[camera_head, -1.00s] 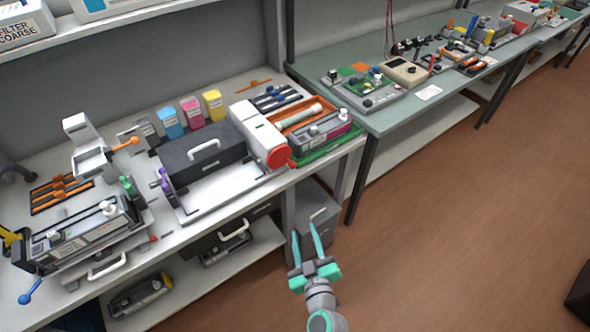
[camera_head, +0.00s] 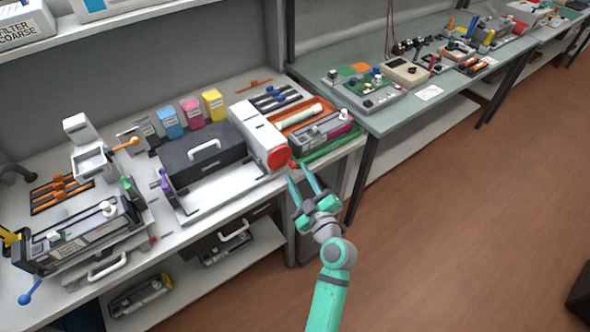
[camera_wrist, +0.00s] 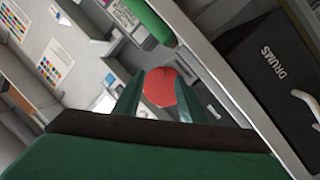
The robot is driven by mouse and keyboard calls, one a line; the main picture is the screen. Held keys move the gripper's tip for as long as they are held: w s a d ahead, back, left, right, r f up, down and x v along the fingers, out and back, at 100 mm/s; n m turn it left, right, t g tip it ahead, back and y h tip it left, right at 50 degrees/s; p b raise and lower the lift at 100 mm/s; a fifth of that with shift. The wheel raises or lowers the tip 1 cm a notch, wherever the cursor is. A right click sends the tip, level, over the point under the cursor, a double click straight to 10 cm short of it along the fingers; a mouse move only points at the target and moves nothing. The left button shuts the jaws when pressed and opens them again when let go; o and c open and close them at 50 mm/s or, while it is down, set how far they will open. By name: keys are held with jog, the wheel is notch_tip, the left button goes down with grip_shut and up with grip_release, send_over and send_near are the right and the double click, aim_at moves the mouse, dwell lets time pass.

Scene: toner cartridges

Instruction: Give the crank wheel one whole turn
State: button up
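The crank wheel (camera_head: 279,157) is a red disc on the right end of the white machine housing (camera_head: 258,133), near the bench's front edge. A small red knob (camera_head: 293,163) sticks out at its lower right. My gripper (camera_head: 304,182) is in front of and a little below the wheel, its two fingers apart with nothing between them. In the wrist view, the red wheel (camera_wrist: 161,87) shows ahead between the two open fingertips (camera_wrist: 158,95), still at a distance. The knob cannot be made out in the wrist view.
A green tray (camera_head: 325,148) and an orange tray (camera_head: 290,122) lie right of the wheel. A black box with a white handle (camera_head: 203,160) stands left. The bench edge and a drawer labelled DRUMS (camera_wrist: 262,75) are close to my gripper. Open floor lies right.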

aim_at(283, 161)
jog(key=shift+x, duration=1.65)
grip_shut()
